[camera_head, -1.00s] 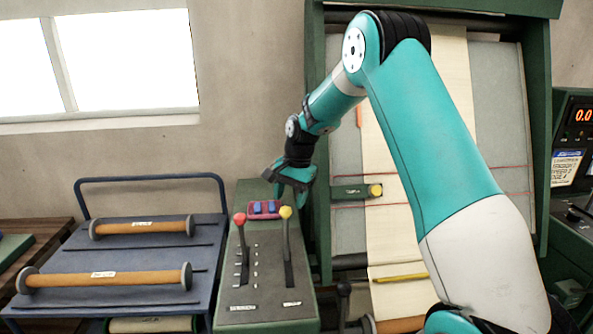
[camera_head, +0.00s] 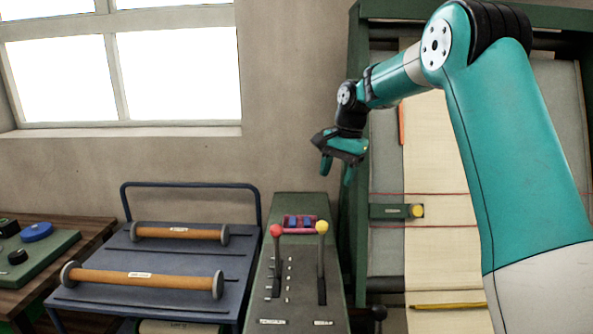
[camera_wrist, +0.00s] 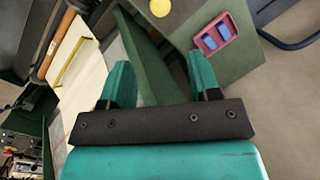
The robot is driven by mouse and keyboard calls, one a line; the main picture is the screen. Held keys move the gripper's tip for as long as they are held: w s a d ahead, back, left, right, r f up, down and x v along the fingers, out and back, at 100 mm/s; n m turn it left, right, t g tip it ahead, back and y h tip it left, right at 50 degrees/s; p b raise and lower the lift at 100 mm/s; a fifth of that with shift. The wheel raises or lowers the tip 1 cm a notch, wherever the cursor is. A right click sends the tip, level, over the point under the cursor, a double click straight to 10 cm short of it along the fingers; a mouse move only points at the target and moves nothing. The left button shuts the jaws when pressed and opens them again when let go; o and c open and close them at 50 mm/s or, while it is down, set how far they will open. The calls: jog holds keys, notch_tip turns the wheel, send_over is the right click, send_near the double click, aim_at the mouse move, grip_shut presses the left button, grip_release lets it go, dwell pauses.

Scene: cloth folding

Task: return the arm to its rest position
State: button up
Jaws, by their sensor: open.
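My arm (camera_head: 505,160) is raised and bent at the elbow in the head view. My gripper (camera_head: 336,174) hangs at its end, fingers pointing down, above and to the right of the lever console. In the wrist view my gripper (camera_wrist: 160,80) shows two teal fingers held apart with nothing between them. It touches nothing that I can see.
The green lever console (camera_head: 300,262) has a red-knobbed and a yellow-knobbed lever and a pink tray (camera_head: 299,230) with blue pieces. A green frame with pale cloth (camera_head: 425,150) stands behind my arm. A blue cart (camera_head: 120,300) carries two orange rollers. A wooden table (camera_head: 20,300) is at left.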

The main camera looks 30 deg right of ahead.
jog(key=shift+a, duration=0.1)
jog(key=s+a+n+y+b, duration=0.1)
jog(key=s+a+n, duration=0.5)
jog(key=a, duration=0.4)
jog(key=s+a+n+b, duration=0.1)
jog(key=s+a+n, duration=0.4)
jog(key=s+a, duration=0.4)
jog(key=s+a+f+n, duration=0.2)
jog(key=s+a+n, duration=0.1)
jog(key=s, duration=0.5)
jog(key=s+a+f+n+g+y+b, duration=0.1)
jog(key=s+a+n, duration=0.3)
jog(key=s, duration=0.5)
jog(key=shift+s+f+n, duration=0.15)
jog(key=shift+f+n, duration=0.2)
jog(key=shift+n, duration=0.45)
